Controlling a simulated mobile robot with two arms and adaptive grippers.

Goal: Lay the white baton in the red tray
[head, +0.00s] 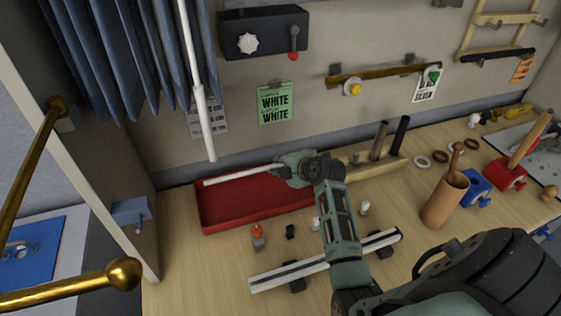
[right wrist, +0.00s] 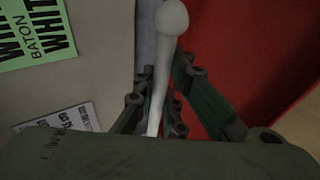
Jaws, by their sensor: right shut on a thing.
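The white baton (head: 238,175) is a thin pale rod, lying nearly level across the back part of the red tray (head: 262,212) in the head view. My right gripper (head: 283,170) is shut on the baton near its right end. In the right wrist view the baton (right wrist: 172,60) shows a rounded knob end and passes between the fingers (right wrist: 165,110). The tray's red surface (right wrist: 255,50) fills the right of that view. I cannot tell whether the baton touches the tray. My left gripper is not in view.
A white-and-black bar (head: 290,273) lies in front of the tray, with small pieces around it. A brown cup (head: 445,202) and red and blue blocks stand to the right. A white rod (head: 202,110) hangs before the wall, left of a green sign (head: 275,103).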

